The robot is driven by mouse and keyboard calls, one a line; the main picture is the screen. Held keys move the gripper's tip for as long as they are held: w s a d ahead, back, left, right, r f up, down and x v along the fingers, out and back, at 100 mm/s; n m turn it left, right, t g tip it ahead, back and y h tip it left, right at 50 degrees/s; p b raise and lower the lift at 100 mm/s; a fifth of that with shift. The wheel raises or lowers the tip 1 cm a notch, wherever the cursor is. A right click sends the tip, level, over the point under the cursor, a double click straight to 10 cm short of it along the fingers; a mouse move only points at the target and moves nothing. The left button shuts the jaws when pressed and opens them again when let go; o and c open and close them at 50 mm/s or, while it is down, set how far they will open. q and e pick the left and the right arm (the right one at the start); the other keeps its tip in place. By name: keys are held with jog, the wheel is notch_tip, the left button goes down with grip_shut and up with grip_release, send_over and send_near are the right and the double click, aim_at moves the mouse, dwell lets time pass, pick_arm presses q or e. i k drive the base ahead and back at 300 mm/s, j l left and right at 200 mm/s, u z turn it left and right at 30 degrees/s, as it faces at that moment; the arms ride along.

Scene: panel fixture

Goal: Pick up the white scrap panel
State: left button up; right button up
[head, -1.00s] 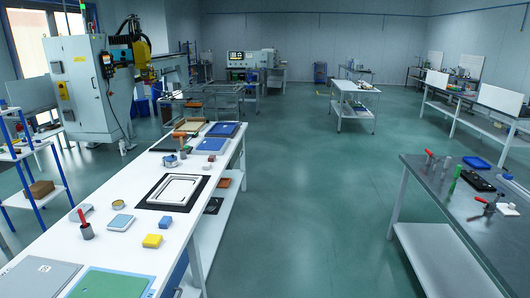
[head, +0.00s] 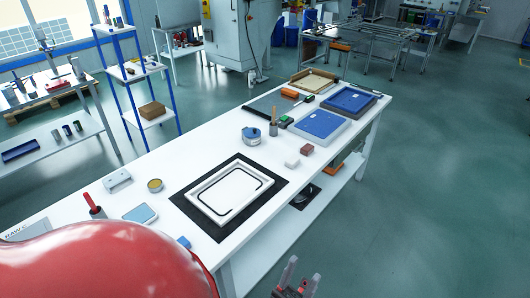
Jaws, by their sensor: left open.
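My right gripper is out of view.
My red arm part covers the table's near left end and partly hides a panel marked RAW C (head: 24,229). A blue tin (head: 251,136), a white block (head: 292,162) and a brown block (head: 306,149) stand beyond the mat. Blue trays (head: 320,126) lie farther back. The floor on the right is clear.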

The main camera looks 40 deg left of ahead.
aim_at(223, 195)
jog(key=i+u, duration=0.35)
jog(key=i, duration=0.2)
jog(key=i+l+u, duration=0.35)
jog(key=i, duration=0.15)
jog(key=i+l+u, duration=0.35)
jog(key=i, duration=0.2)
jog(key=j, duration=0.1)
